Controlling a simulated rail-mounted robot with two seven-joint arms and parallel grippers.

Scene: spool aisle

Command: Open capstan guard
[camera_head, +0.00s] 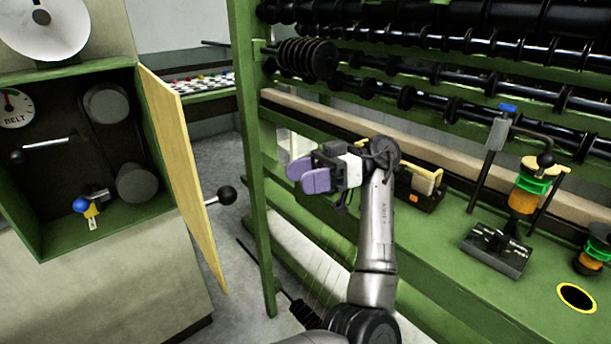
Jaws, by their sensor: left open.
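A tall yellow panel (184,165), which looks like the capstan guard, stands swung out from the right side of a green-framed box (102,222) at the left. A black ball knob (227,195) sticks out from its right face. The box interior is exposed, with two dark round drums (137,183), a lever and a blue-knobbed part (81,204). My left gripper (308,180) is open and empty, its purple fingertips pointing left. It is to the right of the knob, apart from it, past the green post. My right gripper is not in view.
A green upright post (258,170) stands between the panel and my left gripper. The green machine (440,270) with rows of black rollers (460,90) fills the right side, with spools (525,190) on its deck. Grey floor shows between panel and post.

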